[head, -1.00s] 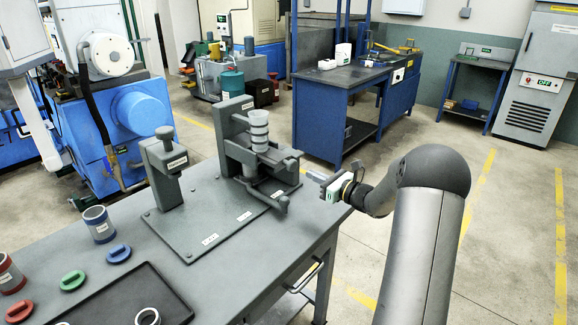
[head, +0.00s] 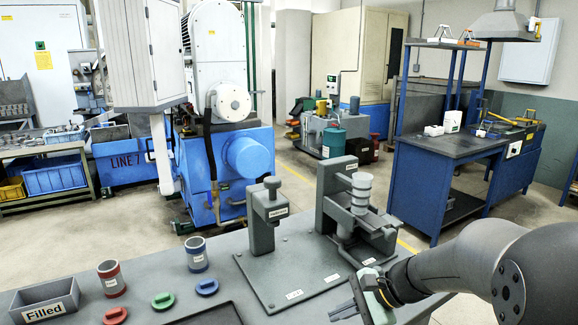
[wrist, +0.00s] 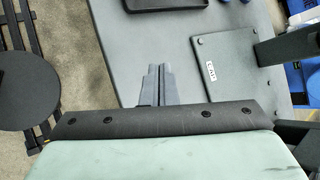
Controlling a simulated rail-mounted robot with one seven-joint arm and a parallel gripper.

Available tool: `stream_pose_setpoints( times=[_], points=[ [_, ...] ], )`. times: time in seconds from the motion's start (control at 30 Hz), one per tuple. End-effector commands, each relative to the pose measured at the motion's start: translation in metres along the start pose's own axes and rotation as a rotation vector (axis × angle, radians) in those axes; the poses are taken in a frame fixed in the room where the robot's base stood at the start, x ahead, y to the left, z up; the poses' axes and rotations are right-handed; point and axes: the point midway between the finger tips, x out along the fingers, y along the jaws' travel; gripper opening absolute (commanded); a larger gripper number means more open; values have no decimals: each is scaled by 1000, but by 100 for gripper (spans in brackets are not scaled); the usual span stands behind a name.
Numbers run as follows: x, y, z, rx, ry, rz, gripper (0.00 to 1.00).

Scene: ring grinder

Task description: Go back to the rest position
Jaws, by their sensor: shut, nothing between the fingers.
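My gripper (head: 352,308) is at the lower right of the head view, beside the right part of the grey table (head: 150,262). In the wrist view my gripper (wrist: 154,84) points over the table top, its two fingers close together with nothing between them. The fixture plate (head: 290,272) lies on the table to the left of my gripper. It carries a grey clamp post (head: 266,215) and a press-like stand with stacked pale rings (head: 361,190).
A red cup (head: 111,279), a blue cup (head: 197,254), a green disc (head: 163,300) and a "Filled" bin (head: 45,303) stand on the table's left. A blue workbench (head: 425,180) stands behind. A blue grinder (head: 246,155) is beyond the table.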

Motion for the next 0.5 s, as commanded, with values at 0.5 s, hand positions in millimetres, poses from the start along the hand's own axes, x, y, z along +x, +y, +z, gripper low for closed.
stream_pose_setpoints(
  times=[0.5],
  points=[
    [-45,185,61,-1125,269,789,0]
  ],
)
